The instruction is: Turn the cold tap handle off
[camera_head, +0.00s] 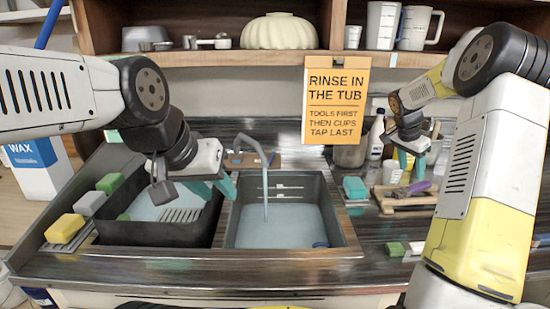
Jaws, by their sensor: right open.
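The grey tap (254,142) arches over the right basin of the sink (350,238). A thin stream runs from its spout down into the water. My right gripper (404,166) is open over the counter at the right, away from the tap.
Sponges (64,228) line the sink's left edge. An orange sign (336,100) hangs behind the sink. A spray bottle (376,138), a teal sponge (355,187) and a wooden tray (392,205) stand at the right. A shelf (200,59) spans above.

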